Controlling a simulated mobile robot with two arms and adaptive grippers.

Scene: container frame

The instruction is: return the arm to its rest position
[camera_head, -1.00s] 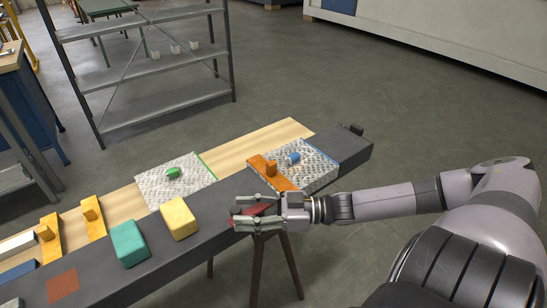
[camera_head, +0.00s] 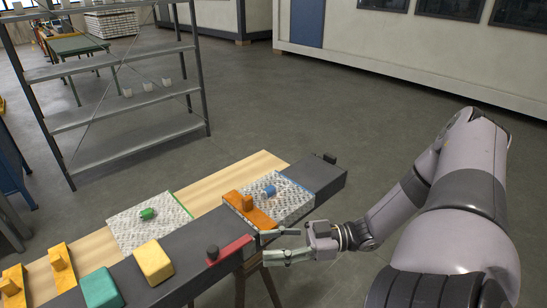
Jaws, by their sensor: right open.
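My right arm comes in from the right edge, its forearm bent up and then down to the gripper. My right gripper (camera_head: 264,246) is open and empty at the front edge of the dark bench top (camera_head: 190,261). Its fingertips point left, close to the right end of a red piece with a dark knob (camera_head: 231,250); I cannot tell whether they touch it. My left arm and gripper are not in view.
An orange piece (camera_head: 262,218) lies against a textured plate with a blue part (camera_head: 294,197). Another textured plate (camera_head: 125,236) bears a green part. Yellow (camera_head: 153,261) and teal (camera_head: 101,287) blocks stand nearby. Open floor lies beyond, with a metal shelf (camera_head: 120,114) at the back left.

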